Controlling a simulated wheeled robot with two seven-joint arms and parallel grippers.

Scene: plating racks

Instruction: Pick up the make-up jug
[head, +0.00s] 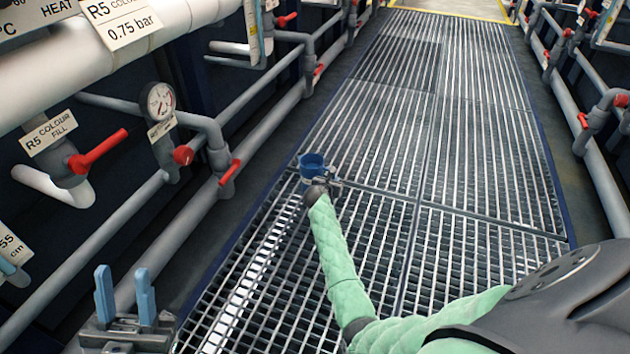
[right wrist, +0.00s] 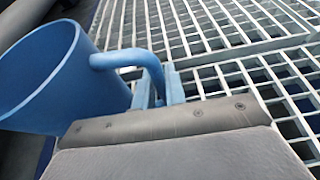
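The make-up jug (head: 312,162) is a blue open-topped vessel over the grating, left of the walkway's middle. It also shows large at the left of the right wrist view (right wrist: 50,85), with its curved handle toward my gripper. My right gripper (head: 324,180) is at the jug's near side. In the right wrist view its blue fingers (right wrist: 158,90) stand on both sides of the handle and appear closed on it. I cannot tell whether the jug touches the grating. My left gripper (head: 125,296) is at the lower left, its two blue fingers apart and empty.
Metal grating (head: 420,150) covers the walkway and is clear ahead. Grey pipes with red-handled valves (head: 98,150) and a pressure gauge (head: 159,102) line the left side. More pipes and valves (head: 590,115) line the right.

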